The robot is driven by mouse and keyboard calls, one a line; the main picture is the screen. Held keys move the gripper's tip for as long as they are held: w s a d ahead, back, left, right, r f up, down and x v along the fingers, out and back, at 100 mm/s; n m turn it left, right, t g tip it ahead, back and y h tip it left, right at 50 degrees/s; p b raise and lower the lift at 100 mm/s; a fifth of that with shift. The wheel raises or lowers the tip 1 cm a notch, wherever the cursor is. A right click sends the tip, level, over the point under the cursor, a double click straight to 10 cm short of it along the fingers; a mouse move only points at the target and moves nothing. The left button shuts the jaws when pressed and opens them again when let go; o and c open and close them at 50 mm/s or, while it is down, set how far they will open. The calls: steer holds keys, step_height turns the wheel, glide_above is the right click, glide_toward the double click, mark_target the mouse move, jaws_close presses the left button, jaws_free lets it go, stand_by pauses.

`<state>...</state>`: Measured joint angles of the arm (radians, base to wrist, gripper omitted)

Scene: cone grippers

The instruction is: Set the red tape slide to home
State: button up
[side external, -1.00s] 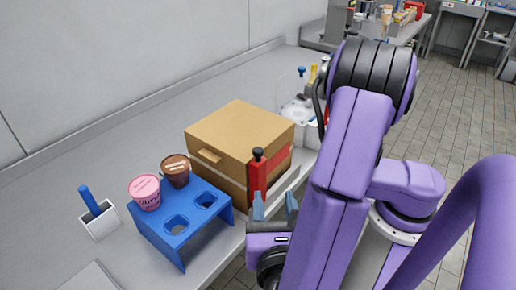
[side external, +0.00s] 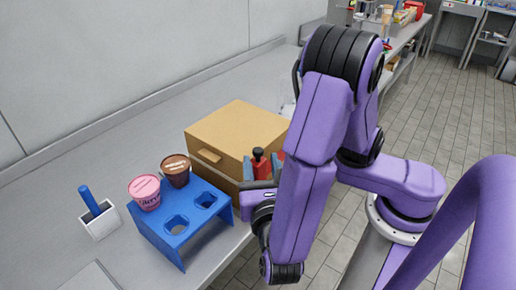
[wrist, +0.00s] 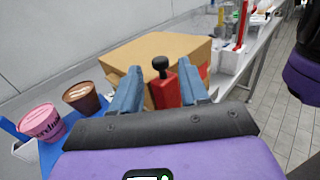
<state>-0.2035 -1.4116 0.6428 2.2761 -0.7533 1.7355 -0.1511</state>
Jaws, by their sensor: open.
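The red tape slide (side external: 261,168) is an upright red block with a black knob on top, at the front of a cardboard box (side external: 236,127). In the wrist view the red slide (wrist: 163,88) stands between my two blue fingers, with a gap showing at each side. My gripper (side external: 262,174) is open around it. The fingers hide its lower part in the side view. A second red patch, the tape on the box (wrist: 204,71), shows right of the slide in the wrist view.
A blue rack (side external: 178,222) left of the box holds a pink cup (side external: 145,192) and a brown cup (side external: 175,170). A white holder with a blue handle (side external: 100,220) stands further left. Bare bench lies behind them. White containers (wrist: 233,58) stand beyond the box.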

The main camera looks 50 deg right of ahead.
mark_target(258, 149)
steer(key=shift+x, duration=2.7)
steer(key=shift+c, duration=0.2)
jaws_close()
